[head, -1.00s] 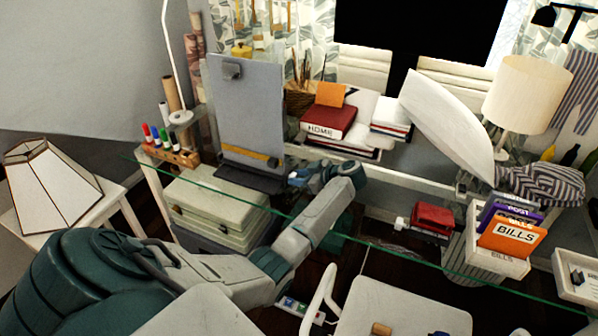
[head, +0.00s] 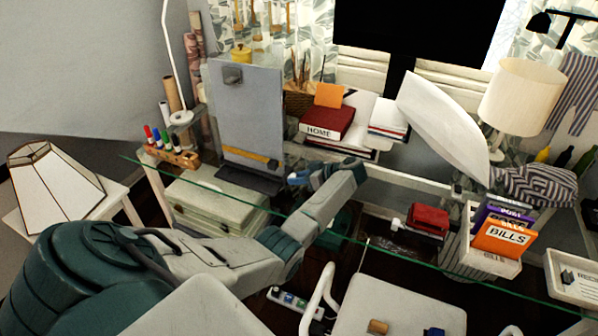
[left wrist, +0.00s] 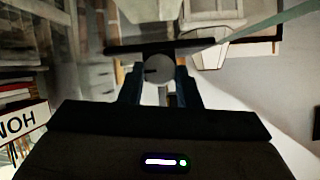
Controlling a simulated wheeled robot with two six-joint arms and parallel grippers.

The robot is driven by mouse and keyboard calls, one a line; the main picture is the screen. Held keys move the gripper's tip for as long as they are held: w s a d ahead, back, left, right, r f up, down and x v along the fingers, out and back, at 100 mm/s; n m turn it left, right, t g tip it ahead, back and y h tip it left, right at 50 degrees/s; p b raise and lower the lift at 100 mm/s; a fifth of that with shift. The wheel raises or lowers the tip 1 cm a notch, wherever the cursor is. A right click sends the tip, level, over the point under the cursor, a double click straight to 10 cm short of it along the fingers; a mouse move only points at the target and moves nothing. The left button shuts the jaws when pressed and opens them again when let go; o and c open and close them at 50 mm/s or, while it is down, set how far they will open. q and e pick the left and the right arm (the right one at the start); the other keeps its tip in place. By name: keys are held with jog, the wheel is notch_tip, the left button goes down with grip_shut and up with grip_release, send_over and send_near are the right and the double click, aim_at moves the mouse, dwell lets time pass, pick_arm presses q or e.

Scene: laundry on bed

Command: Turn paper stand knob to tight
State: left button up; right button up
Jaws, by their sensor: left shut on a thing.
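The paper stand (head: 246,105) is an upright grey board with a clip near its top and a yellow strip across its lower part. It stands on a dark base on the glass desk. My left gripper (head: 295,179) is at the lower right side of the stand. In the left wrist view, my left gripper (left wrist: 158,82) has its two blue fingers on either side of a round grey knob (left wrist: 158,68) and is shut on it. The knob's face shows a short dark mark pointing left. In the head view the knob is too small to tell apart. My right gripper is out of view.
A pen holder (head: 172,152) stands left of the stand. Red and white books (head: 328,124) lie right of my left gripper. A white lamp (head: 523,94) and a letter box with envelopes (head: 490,259) are at the right. The glass edge (head: 400,256) runs in front.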

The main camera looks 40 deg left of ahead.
pick_arm(q)
jog(key=o, duration=1)
jog(key=b+v, duration=0.2)
jog(key=v, duration=0.8)
jog(key=shift+w+f, duration=0.1)
jog(key=shift+w+d+r+b, duration=0.1)
jog(key=shift+d+r+b, duration=0.2)
jog(key=shift+d, duration=0.05)
